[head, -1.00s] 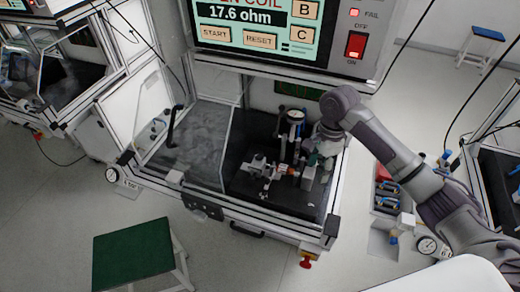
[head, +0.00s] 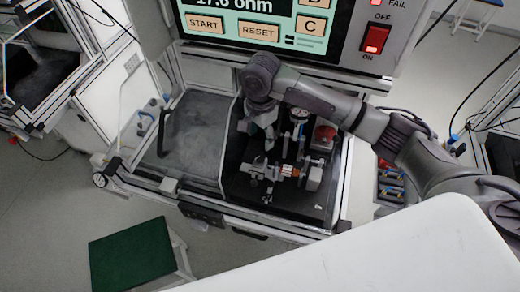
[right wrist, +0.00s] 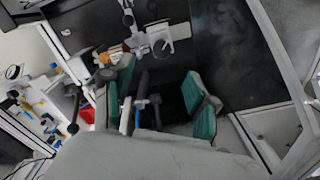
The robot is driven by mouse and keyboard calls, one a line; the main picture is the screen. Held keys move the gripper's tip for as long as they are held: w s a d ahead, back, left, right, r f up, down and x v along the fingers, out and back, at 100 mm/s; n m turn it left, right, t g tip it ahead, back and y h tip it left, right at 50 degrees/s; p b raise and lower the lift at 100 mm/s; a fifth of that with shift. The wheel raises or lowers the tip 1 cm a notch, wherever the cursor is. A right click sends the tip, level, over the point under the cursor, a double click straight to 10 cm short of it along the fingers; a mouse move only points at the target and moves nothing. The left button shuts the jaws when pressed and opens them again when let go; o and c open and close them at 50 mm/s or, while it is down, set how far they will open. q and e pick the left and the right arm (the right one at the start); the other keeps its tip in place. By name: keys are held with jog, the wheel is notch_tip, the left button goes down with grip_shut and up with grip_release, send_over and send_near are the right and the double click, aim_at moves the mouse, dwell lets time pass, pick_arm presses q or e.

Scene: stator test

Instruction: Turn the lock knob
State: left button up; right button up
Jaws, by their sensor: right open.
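My right gripper (head: 266,132) hangs over the dark bed of the test bench, behind and slightly left of the metal clamp fixture (head: 262,170). In the right wrist view my right gripper (right wrist: 162,98) shows two teal-padded fingers, spread apart and empty. The fixture (right wrist: 156,36) is apart from the fingertips in that view. An orange copper-coloured part (head: 289,170) sits at the fixture's right side. A round red part (head: 325,133) shows behind it on the right. I cannot tell which part is the lock knob. My left gripper is out of view.
A dial gauge (head: 299,115) stands upright close to the right of my gripper. The test panel (head: 260,32) overhangs the bench's back. A clear partition divides the bench; the grey left bay (head: 195,145) is largely free. A green stool (head: 132,256) stands in front.

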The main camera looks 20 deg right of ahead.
jog(key=p, duration=0.1)
send_over(260, 156)
notch_tip(260, 156, down, 6)
jog(key=shift+r, duration=0.1)
notch_tip(260, 156, down, 3)
jog(key=shift+f+p, duration=0.15)
jog(key=shift+p, duration=0.25)
jog(key=shift+f, duration=0.3)
jog(key=shift+c, duration=0.5)
jog(key=c, duration=0.8)
grip_shut()
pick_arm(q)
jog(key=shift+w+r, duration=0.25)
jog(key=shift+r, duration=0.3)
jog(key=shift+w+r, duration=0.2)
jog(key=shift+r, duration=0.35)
